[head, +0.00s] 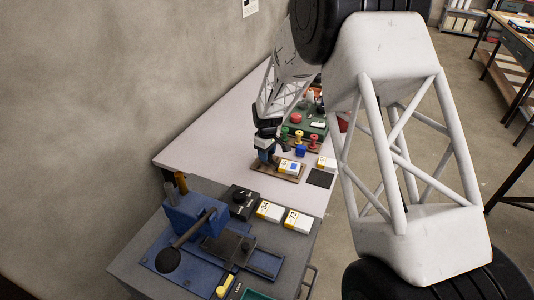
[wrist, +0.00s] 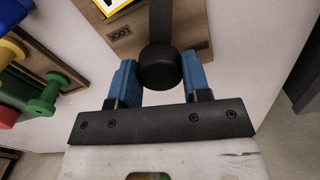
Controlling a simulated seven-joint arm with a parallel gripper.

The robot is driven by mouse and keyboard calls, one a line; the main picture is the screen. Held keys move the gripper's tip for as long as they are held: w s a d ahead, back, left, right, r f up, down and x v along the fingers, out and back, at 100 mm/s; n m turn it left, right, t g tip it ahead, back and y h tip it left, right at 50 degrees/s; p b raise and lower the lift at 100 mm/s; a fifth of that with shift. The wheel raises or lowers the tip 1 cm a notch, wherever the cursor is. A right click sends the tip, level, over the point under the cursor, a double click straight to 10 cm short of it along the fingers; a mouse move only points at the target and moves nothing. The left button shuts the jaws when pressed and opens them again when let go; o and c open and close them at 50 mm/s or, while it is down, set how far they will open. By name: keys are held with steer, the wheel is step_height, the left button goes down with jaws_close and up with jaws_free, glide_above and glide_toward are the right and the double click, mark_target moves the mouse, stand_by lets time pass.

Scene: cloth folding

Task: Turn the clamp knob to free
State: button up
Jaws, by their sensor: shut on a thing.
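A black round knob (wrist: 159,68) sits between my gripper's blue fingers in the wrist view, with a dark bar running up from it. My gripper (wrist: 160,84) is shut on this knob, one finger on each side. Below the knob is a wooden board (wrist: 196,20) with a small dark label. In the head view my gripper (head: 265,158) is low at the left end of the wooden board (head: 288,178) on the table. The knob is hidden there, and its turn position cannot be read.
In the head view, a white-and-yellow block (head: 290,166) lies on the board. Red, green and yellow pieces (head: 298,135) stand behind it. A black box with a dial (head: 240,199) and a blue press (head: 194,217) are nearer. The table's left part (head: 205,150) is clear.

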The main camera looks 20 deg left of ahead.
steer(key=m, duration=1.3)
steer(key=shift+w, duration=0.1)
stand_by(0.4)
steer(key=o, duration=0.9)
steer(key=shift+r, duration=3.9)
